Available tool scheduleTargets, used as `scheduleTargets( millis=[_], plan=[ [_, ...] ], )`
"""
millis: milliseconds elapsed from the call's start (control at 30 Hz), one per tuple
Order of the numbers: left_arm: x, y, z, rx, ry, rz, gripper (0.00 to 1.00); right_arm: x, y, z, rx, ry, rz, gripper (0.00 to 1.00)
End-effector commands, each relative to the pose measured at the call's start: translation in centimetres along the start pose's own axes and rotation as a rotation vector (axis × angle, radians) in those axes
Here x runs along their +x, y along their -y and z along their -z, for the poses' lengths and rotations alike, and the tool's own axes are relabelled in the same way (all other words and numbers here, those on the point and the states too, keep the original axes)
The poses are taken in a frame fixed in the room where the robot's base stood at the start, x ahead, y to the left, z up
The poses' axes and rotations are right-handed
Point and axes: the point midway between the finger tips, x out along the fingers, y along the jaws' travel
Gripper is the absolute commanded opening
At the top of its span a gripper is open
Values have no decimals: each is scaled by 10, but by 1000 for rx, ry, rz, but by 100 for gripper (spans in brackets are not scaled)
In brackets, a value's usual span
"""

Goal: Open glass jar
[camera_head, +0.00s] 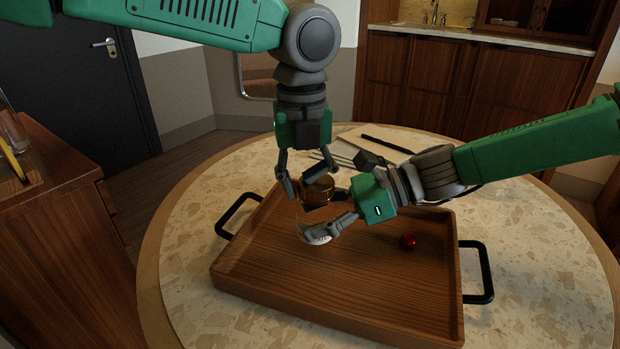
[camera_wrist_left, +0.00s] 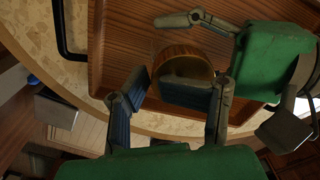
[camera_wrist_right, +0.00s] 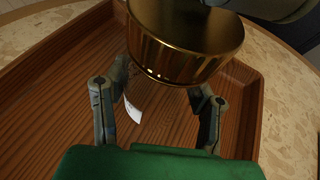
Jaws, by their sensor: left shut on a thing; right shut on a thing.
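The glass jar (camera_head: 303,226) is clear and hard to see; it stands over the wooden tray with a white label low on its side, which also shows in the right wrist view (camera_wrist_right: 133,108). Its gold lid (camera_head: 318,188) is on top, above the glass; whether it is seated or lifted I cannot tell. My left gripper (camera_head: 303,190) comes down from above and is shut on the lid, seen also in the left wrist view (camera_wrist_left: 185,65). My right gripper (camera_head: 333,212) reaches in from the right, below the lid, and is shut on the jar body.
The wooden tray (camera_head: 330,295) has black side handles and lies on a round stone-topped table (camera_head: 530,260). A board with a black pen-like item (camera_head: 387,144) lies behind the tray.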

Motion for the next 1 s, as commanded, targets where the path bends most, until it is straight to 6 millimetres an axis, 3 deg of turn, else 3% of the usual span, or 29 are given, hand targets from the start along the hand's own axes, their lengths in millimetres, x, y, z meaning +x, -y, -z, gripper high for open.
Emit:
scheduleTargets(
  millis=[233,267,300,667,1000],
  plan=[
    [-2,5,2,3,3,5,0,-1,-2,-1,-2,4,-2,0],
    [-3,6,2,3,4,6,0,-1,-2,-1,-2,4,-3,60],
    [-3,6,2,3,4,7,0,-1,-2,0,-2,4,-3,74],
    [-4,3,1,1,5,9,0,-4,-1,-1,-1,2,-1,74],
    [-4,5,2,1,5,7,0,-55,-1,2,-2,6,0,74]
  ],
)
